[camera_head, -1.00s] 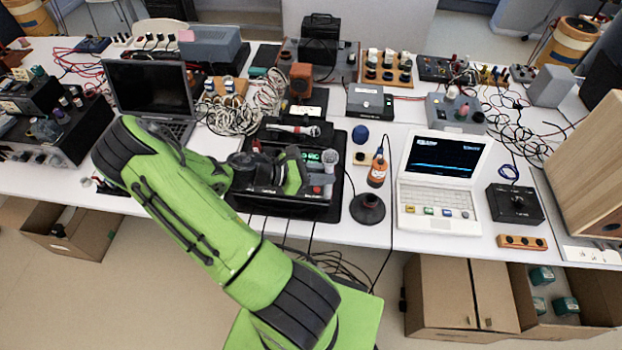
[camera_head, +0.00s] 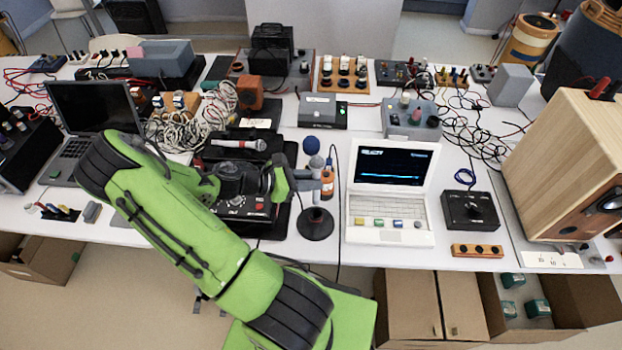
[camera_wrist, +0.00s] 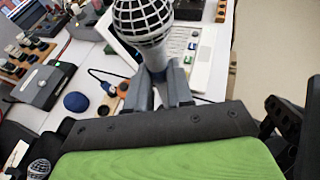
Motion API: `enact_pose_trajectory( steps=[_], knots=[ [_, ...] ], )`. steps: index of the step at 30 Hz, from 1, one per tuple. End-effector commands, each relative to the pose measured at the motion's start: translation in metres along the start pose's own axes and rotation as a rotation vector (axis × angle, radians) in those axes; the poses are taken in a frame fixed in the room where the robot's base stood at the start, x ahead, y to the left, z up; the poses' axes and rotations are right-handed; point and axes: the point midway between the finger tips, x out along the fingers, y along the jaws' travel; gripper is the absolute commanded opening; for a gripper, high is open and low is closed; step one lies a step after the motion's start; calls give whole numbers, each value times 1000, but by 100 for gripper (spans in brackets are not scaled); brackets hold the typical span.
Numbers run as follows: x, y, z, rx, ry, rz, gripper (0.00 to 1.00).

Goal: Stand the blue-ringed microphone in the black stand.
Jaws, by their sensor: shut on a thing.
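My gripper (camera_head: 314,184) is shut on a microphone (camera_head: 317,162) with a grey ball grille, held roughly upright with the grille on top. The black stand (camera_head: 315,225), a round base with a raised centre, stands on the white table. In the head view the held microphone appears directly above the stand, with a gap between them. The stand is not clear in the wrist view.
Another microphone (camera_head: 240,144) lies on the black case behind my arm. A blue ball (camera_head: 311,145) and an orange bottle (camera_head: 327,183) are close behind the held microphone. A white laptop (camera_head: 390,200) stands right of the stand. Thin cables run nearby.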

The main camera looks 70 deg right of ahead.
Motion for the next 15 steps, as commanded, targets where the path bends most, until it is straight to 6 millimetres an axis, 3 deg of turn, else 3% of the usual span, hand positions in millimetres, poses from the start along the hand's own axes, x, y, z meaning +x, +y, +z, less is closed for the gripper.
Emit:
enact_pose_trajectory(
  steps=[15],
  knots=[
    [17,0,-40,1,-1,-1,0]
  ],
)
